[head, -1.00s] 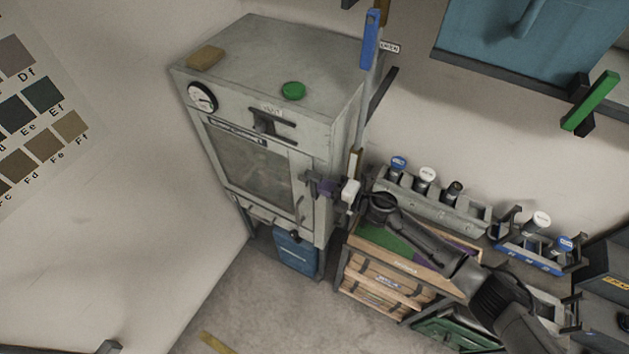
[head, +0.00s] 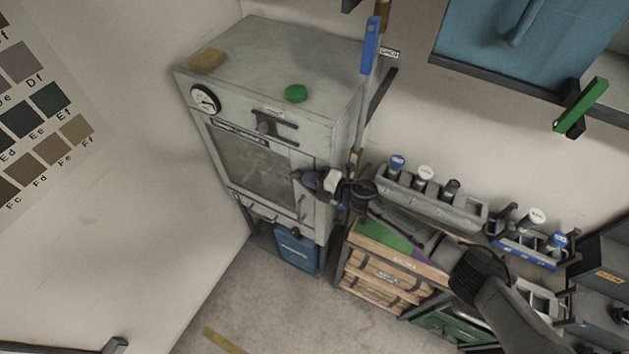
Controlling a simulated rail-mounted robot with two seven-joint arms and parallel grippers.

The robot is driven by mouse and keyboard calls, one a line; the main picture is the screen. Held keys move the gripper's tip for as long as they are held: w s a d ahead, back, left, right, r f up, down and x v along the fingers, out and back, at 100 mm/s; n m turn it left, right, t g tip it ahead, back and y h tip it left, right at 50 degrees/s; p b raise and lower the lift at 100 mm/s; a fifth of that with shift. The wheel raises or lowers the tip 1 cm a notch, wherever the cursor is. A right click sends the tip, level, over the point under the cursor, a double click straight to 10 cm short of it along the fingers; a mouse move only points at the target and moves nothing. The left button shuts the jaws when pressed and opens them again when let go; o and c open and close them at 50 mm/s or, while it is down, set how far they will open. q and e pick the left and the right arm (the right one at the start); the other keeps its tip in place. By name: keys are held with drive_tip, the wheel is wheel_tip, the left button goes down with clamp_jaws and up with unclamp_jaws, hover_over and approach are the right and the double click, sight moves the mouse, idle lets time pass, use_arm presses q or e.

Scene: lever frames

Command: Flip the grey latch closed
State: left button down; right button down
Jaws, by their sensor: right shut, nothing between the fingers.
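The grey cabinet (head: 325,125) has a windowed front door (head: 245,165). A thin upright handle (head: 301,207) is on the door's right side. I cannot tell which fitting is the grey latch; one may be hidden behind my right gripper. My right gripper (head: 298,177) is shut and empty, its tips at the door's right edge, just above the upright handle. Whether it touches the door is unclear. My left gripper is not in view.
A blue-handled lever (head: 370,45) stands to the right. A grey rack (head: 430,203) with several capped bottles and wooden drawers (head: 385,275) lie right.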

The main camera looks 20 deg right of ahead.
drive_tip(key=shift+w+a+f+b, duration=0.15)
drive_tip(key=shift+w+a+b, duration=0.15)
drive_tip(key=shift+w+a, duration=0.1)
drive_tip(key=shift+a, duration=0.15)
idle(0.4)
drive_tip(key=shift+s+r+p, duration=0.1)
drive_tip(key=shift+r+p, duration=0.45)
drive_tip(key=shift+r, duration=0.05)
drive_tip(key=r+p, duration=0.1)
drive_tip(key=d+r+p, duration=0.1)
drive_tip(key=s+p, duration=0.1)
drive_tip(key=shift+d+r, duration=0.25)
drive_tip(key=shift+r, duration=0.15)
drive_tip(key=s+d+r, duration=0.1)
drive_tip(key=r, duration=0.1)
drive_tip(key=s+d+r, duration=0.1)
drive_tip(key=r, duration=0.2)
drive_tip(key=s+d+r, duration=0.1)
drive_tip(key=d+r, duration=0.1)
drive_tip(key=shift+s+r, duration=0.35)
drive_tip(key=shift+a, duration=0.1)
